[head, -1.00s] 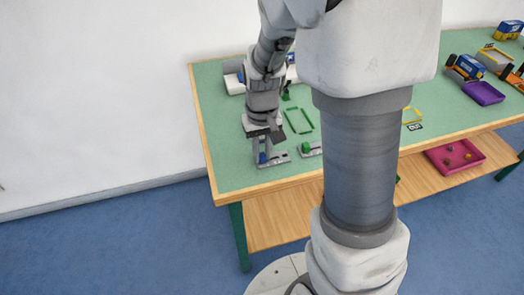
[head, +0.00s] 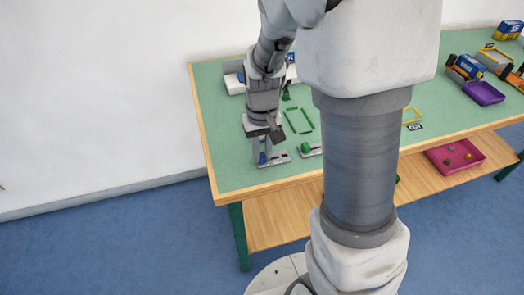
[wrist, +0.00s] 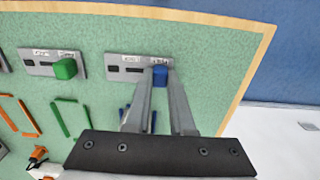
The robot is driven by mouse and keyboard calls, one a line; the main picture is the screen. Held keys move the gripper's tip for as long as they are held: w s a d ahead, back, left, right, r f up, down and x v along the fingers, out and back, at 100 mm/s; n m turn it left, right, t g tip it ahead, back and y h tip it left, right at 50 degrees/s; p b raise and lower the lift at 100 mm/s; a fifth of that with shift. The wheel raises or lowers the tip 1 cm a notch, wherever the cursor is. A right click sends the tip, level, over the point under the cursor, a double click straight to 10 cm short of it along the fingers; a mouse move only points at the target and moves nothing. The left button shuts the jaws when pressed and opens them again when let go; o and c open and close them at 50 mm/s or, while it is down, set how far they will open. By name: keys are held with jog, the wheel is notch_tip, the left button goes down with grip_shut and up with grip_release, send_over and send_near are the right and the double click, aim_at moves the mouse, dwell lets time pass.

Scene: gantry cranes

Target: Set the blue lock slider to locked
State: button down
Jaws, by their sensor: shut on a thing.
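The blue lock slider is a blue knob (wrist: 159,76) on a grey plate (wrist: 125,69) with a dark slot and two small labels, too blurred to read. In the wrist view the knob is at the right end of the slot, and the bare slot runs to its left. In the head view the blue knob (head: 262,158) shows at the left part of its plate (head: 279,159), near the table's front left corner. My gripper (wrist: 160,70) is shut on the blue knob, with a finger on either side of it. The fingers hide part of the plate.
A similar plate with a green knob (wrist: 64,68) sits beside it, left in the wrist view. Green outline strips (head: 299,120) lie farther back on the green table. The table's wooden edge (wrist: 262,50) is close to the blue slider's plate.

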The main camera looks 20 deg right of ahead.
aim_at(279, 157)
jog(key=shift+d, duration=2.25)
jog(key=c, duration=0.8)
grip_release()
jog(key=shift+o, duration=0.2)
notch_tip(279, 157, up, 18)
jog(key=p, duration=0.5)
jog(key=shift+f, duration=0.25)
